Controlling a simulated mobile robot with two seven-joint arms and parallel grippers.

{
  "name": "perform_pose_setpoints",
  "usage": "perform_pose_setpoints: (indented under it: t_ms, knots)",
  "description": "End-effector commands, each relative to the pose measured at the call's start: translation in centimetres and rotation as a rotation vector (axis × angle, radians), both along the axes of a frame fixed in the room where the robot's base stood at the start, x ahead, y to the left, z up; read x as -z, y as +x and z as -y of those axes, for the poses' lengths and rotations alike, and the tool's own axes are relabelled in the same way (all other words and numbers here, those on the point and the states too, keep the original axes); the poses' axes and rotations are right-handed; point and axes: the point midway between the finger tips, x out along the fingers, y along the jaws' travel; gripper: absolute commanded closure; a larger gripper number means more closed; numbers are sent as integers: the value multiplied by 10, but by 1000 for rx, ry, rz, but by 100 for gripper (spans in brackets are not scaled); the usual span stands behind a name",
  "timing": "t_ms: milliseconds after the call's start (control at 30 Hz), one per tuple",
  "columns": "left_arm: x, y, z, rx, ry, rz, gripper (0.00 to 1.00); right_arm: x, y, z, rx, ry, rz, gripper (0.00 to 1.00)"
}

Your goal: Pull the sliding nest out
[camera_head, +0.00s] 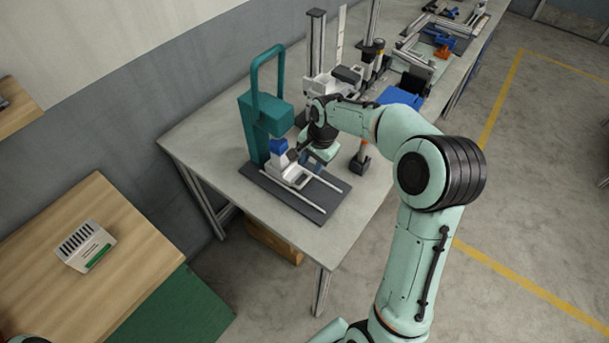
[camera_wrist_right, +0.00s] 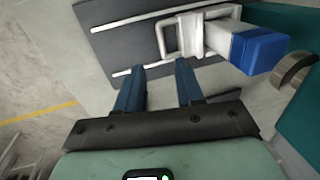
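The sliding nest (camera_head: 290,174) is a white carriage on two pale rails over a dark base plate (camera_head: 325,191). It stands close to the teal press (camera_head: 256,122), with a blue block (camera_head: 279,146) at its press end. In the right wrist view the nest (camera_wrist_right: 218,38) has a white loop handle (camera_wrist_right: 171,40) at its front, and the blue block (camera_wrist_right: 258,51) is at its far end. My right gripper (camera_head: 316,163) is beside the nest. In the wrist view its two blue fingers (camera_wrist_right: 160,68) are apart, with nothing between them, short of the handle. My left gripper is not seen.
A small dark stand with an orange top (camera_head: 362,156) is right of the base plate. A blue bin (camera_head: 400,97) and other fixtures stand farther back on the grey table (camera_head: 215,150). A wooden table with a white box (camera_head: 84,246) is at left.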

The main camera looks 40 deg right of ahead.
Motion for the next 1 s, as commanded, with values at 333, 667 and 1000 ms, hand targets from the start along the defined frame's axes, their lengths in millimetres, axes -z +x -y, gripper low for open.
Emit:
perform_pose_setpoints:
  t_ms: [333,667,1000]
  knots:
    - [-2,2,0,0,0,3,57,69,13,-5,-1,3,-2,63]
    - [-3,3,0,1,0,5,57,90,18,-5,-1,0,2,63]
    - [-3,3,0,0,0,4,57,90,18,-5,0,1,2,100]
